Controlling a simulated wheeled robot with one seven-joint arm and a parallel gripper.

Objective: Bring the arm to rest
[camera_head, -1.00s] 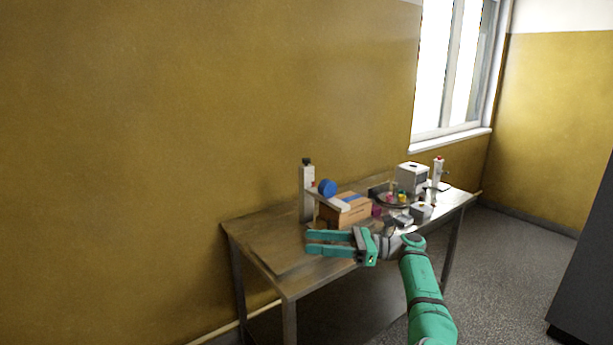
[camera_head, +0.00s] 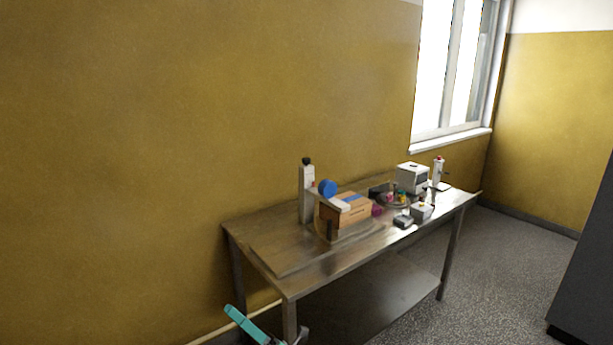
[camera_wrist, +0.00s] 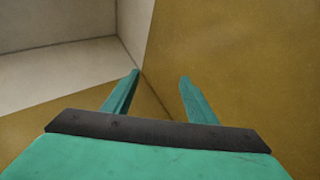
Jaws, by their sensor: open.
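My gripper (camera_wrist: 160,78) shows in the wrist view with its two teal fingers apart and nothing between them. Beyond the fingers are only yellow and pale wall surfaces. In the head view just part of my gripper (camera_head: 250,325) shows at the bottom edge, left of the picture's middle, in front of the table's near left leg. The rest of my arm is out of the head view. The steel table (camera_head: 275,245) stands against the yellow wall, and my gripper appears below its top in the picture.
On the table are a cardboard box (camera_head: 352,209), a white bottle-like column (camera_head: 306,192), a blue disc (camera_head: 327,188), a white device (camera_head: 412,177) and several small items. A dark cabinet (camera_head: 585,260) stands at the right. Floor between is clear.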

